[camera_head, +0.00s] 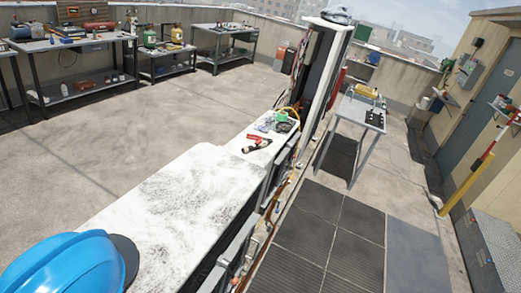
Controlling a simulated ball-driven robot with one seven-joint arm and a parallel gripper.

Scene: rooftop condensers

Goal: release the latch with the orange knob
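No latch with an orange knob can be made out for certain. A small orange spot (235,281) shows low on the side of the white-topped unit (170,200), near the bottom edge of the picture. It is too small to tell whether it is the knob. Pipes and fittings along that side are partly hidden by the steep view. My gripper does not show in this view.
A blue hard hat (65,268) lies on the unit's near end. A red-handled tool (258,144) lies toward its far end. A tall open cabinet (322,65) stands beyond. A grey table (362,110) stands right of it. Dark floor mats (325,235) right of the unit are clear.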

